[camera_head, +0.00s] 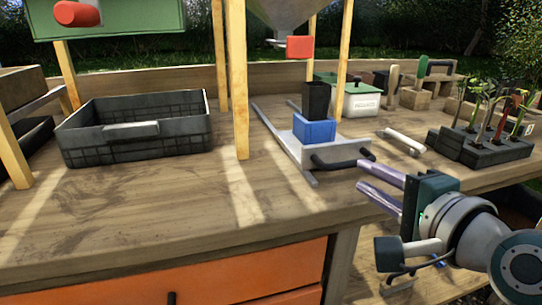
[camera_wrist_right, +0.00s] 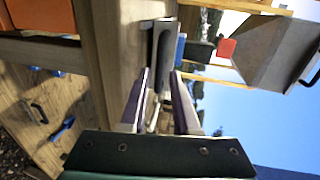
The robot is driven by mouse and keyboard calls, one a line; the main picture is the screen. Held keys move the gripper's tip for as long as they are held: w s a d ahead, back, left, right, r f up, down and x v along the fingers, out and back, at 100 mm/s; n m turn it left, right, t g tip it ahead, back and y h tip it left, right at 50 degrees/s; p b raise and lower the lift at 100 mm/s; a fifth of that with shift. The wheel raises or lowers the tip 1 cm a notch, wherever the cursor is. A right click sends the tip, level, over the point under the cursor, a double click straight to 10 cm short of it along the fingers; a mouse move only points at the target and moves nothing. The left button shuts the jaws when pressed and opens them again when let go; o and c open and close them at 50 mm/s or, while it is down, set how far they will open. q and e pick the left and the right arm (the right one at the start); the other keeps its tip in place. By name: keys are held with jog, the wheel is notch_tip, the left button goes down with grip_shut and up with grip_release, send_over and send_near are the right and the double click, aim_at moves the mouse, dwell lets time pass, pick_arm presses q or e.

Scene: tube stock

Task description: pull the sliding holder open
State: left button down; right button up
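The sliding holder (camera_head: 299,146) is a pale plate on two metal rails on the wooden bench. A black bar handle (camera_head: 343,163) is on its near right side. A blue block (camera_head: 315,130) with a black square pot (camera_head: 316,98) in it stands on the plate. My right gripper (camera_head: 361,176) is open and empty, its fingers pointing left toward the handle, close by it. In the right wrist view the handle (camera_wrist_right: 164,60) shows just beyond the gap between the fingertips (camera_wrist_right: 160,73); contact cannot be told. My left gripper is not in view.
A black crate (camera_head: 138,130) stands at the left of the bench. A wooden post (camera_head: 237,80) rises left of the holder, and a hopper with a red outlet (camera_head: 300,47) hangs above. A seedling tray (camera_head: 478,150) stands to the right. The front bench top is clear.

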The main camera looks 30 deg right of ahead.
jog(key=shift+v, duration=1.15)
jog(key=a+r+n+g+y+p, duration=0.2)
jog(key=a+r+n+y+p, duration=0.2)
jog(key=a+n+p, duration=0.25)
jog(key=s+a+r+n+g+p, duration=0.35)
jog(key=s+n+g+p, duration=0.2)
jog(key=s+n, duration=0.2)
jog(key=s+a+r+n+g+p, duration=0.3)
jog(key=s+r+n+g+p, duration=0.1)
jog(key=s+n+p, duration=0.3)
notch_tip(320, 180, up, 37)
jog(key=s+n+p, duration=0.1)
jog(key=p, duration=3.5)
jog(key=shift+s+n, duration=0.15)
jog(key=shift+n, duration=0.15)
jog(key=shift+f, duration=0.1)
